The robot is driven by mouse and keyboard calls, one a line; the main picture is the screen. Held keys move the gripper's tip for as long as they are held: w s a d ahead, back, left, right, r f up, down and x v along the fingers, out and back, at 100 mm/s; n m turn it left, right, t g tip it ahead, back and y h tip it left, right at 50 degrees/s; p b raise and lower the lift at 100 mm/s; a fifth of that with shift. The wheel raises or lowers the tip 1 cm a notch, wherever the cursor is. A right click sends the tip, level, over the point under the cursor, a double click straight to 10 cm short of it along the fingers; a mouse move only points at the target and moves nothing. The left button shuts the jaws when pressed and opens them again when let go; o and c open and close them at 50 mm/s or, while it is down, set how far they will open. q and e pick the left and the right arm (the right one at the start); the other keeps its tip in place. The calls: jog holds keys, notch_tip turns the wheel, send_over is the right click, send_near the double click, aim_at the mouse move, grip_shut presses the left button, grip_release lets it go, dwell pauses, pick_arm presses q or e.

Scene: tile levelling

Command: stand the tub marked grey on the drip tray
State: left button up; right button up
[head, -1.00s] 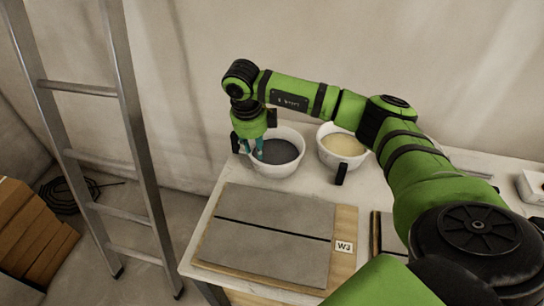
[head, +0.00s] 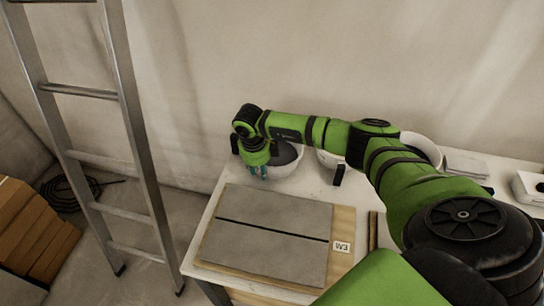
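A white tub with dark grey contents (head: 287,160) stands at the back left of the table; no marking on it is readable. A third white tub (head: 423,148) shows behind the arm. I cannot make out a drip tray for certain. My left gripper is out of view.
A wooden board (head: 343,225) with grey tiles and a tag lies at the front of the table (head: 208,228). A flat grey stack (head: 465,166) and a white box (head: 530,187) are at the right. A ladder (head: 140,150) stands left of the table.

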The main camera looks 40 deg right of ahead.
grip_shut()
jog(key=shift+r, duration=0.1)
jog(key=shift+w, duration=0.1)
